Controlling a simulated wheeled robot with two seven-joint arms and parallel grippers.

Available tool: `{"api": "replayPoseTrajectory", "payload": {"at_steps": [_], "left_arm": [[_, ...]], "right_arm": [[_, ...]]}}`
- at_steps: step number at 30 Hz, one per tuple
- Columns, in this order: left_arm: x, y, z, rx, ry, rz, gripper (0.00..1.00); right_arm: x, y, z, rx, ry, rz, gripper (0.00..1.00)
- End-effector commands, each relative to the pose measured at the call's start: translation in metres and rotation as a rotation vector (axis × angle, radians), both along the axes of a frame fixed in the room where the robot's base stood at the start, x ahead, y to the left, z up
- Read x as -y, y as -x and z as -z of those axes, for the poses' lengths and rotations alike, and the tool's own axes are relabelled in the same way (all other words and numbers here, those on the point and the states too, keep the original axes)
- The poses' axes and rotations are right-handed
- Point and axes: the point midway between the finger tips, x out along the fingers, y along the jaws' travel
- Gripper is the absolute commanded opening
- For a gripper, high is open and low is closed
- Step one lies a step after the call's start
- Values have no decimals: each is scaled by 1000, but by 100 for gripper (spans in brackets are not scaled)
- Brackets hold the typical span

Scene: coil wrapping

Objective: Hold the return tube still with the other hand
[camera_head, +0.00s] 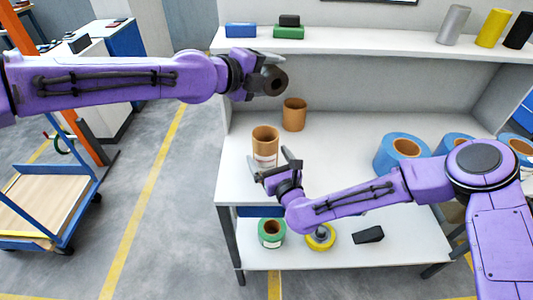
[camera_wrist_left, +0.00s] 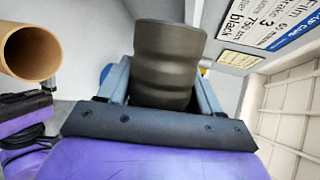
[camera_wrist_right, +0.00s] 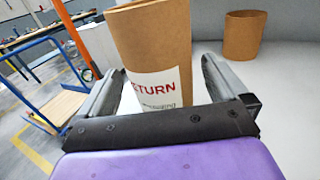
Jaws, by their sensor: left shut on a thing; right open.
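The return tube (camera_head: 265,136) is an open brown cardboard cylinder standing upright on the white bench. My left gripper (camera_head: 262,79) is shut on a dark hollow roll (camera_wrist_left: 168,62), held in the air above the bench, behind the return tube. The roll's end with its hole faces my head camera.
A second brown tube (camera_head: 294,115) stands behind the return tube and shows in the right wrist view (camera_wrist_right: 243,37). Blue rolls (camera_head: 397,154) stand at the right. The upper shelf (camera_head: 350,40) carries boxes and cylinders. A green roll (camera_head: 271,232) and yellow roll (camera_head: 320,238) sit on the lower shelf.

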Motion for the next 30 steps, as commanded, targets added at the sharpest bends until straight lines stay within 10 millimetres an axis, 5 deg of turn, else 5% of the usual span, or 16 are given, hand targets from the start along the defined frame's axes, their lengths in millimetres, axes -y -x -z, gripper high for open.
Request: {"api": "replayPoseTrajectory", "payload": {"at_steps": [6,15,21,30], "left_arm": [[0,0,-1,1,1,0,28],[0,0,-1,1,1,0,28],[0,0,-1,1,1,0,28],[1,0,12,1,0,0,28]], "right_arm": [[-11,-25,0,-1,1,-1,100],[-12,-28,0,-2,1,0,100],[-12,-28,0,-1,0,-1,45],[-12,-28,0,-1,1,-1,45]]}}
